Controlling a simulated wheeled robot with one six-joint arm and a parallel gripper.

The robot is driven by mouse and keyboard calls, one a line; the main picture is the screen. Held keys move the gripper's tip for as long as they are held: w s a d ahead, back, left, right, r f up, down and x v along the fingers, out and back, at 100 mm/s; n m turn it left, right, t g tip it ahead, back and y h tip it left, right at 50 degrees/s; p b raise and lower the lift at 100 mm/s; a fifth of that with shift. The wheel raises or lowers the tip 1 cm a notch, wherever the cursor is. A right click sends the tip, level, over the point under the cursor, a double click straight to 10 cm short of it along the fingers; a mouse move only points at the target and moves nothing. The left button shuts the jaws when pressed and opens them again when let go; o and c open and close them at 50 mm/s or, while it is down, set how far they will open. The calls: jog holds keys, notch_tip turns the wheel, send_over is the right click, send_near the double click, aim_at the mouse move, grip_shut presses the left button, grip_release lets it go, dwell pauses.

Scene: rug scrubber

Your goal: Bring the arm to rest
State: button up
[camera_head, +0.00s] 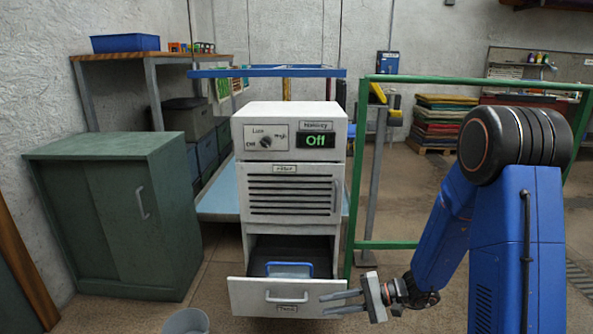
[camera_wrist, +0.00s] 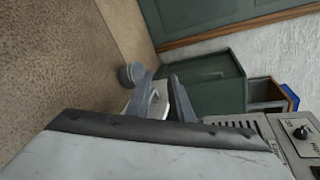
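My gripper (camera_head: 326,303) is at the lower middle of the head view, its two fingers pointing left across the right end of an open drawer front (camera_head: 252,298). The fingers are apart with nothing visibly held. In the wrist view my gripper (camera_wrist: 158,80) shows two grey fingers with a gap between them; a pale surface with a handle shows beyond, in the gap. My blue arm bends down from a black joint at the right. The drawer handle (camera_head: 287,299) is left of the fingertips and looks clear of them.
A blue-rimmed tray (camera_head: 290,263) lies in the drawer. A grey bucket (camera_head: 186,322) stands front left. A green frame (camera_head: 402,245) stands beside my arm; a green cupboard (camera_head: 88,210) is left.

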jog(key=s+d+r+n+g+h, duration=0.1)
jog(key=s+d+r+n+h, duration=0.15)
jog(key=s+r, duration=0.35)
jog(key=s+d+r+n+g+h, duration=0.2)
jog(key=s+r+n+h, duration=0.15)
jog(key=s, duration=0.55)
jog(key=s+d+r+t+h, duration=0.3)
jog(key=s+d+r+h, duration=0.1)
jog(key=d, duration=0.3)
jog(key=s+d+r+t+h, duration=0.3)
jog(key=s+d+r+h, duration=0.1)
jog(key=d, duration=0.3)
jog(key=shift+s+r+n+t, duration=0.3)
jog(key=shift+s+r, duration=0.35)
jog(key=shift+r, duration=0.2)
